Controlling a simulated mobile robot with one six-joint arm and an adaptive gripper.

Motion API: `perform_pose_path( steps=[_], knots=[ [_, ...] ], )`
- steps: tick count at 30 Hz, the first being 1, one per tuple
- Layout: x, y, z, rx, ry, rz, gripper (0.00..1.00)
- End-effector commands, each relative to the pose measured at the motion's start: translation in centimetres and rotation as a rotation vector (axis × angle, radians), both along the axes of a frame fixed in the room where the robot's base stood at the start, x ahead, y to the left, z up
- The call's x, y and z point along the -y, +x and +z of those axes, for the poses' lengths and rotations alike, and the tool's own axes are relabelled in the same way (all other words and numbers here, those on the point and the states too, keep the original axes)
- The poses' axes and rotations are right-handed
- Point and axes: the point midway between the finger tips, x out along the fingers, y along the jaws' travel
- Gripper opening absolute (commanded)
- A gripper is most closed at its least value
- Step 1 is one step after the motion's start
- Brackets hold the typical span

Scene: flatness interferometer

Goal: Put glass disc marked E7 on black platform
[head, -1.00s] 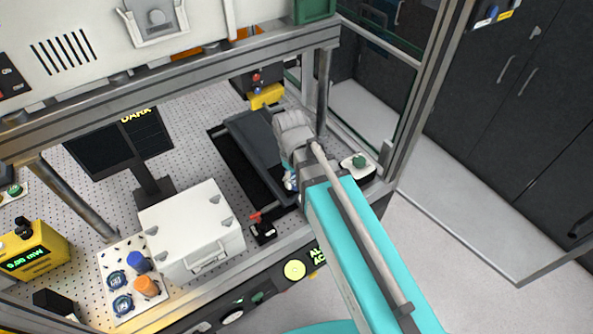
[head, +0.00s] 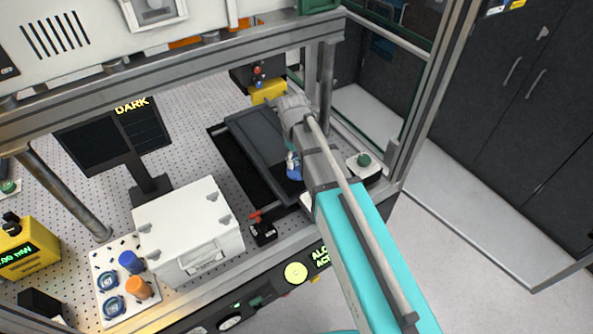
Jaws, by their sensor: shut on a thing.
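My gripper (head: 292,166) is at the end of my arm, low over the right part of the bench inside the frame. My wrist hides much of it. It is shut on a small blue-and-white thing, which I take to be the glass disc; no E7 mark is readable. A dark, flat patch (head: 287,187) shows just below the gripper; I cannot tell whether they touch. A dark grey slab (head: 253,135) with raised edges, possibly the black platform, lies behind and left of the gripper.
A white case (head: 187,225) and a holder plate (head: 104,253) with two blue-ringed round pieces stand at left. A red-handled clamp (head: 263,231) sits near the front. A green-button box (head: 363,167) is right of my arm. A metal post (head: 326,85) stands close behind.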

Motion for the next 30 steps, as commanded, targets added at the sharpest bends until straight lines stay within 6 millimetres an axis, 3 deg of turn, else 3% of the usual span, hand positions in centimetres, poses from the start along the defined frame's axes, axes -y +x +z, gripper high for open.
perform_pose_path(
  steps=[1, 9, 30],
  knots=[
    [-0.1, 0.6, -1.0, 0.000, 0.000, 0.000, 0.26],
    [-0.1, 2.5, -3.2, 0.000, 0.000, -0.001, 0.26],
    [-0.1, 3.4, -4.2, 0.000, 0.000, -0.003, 0.26]
  ],
)
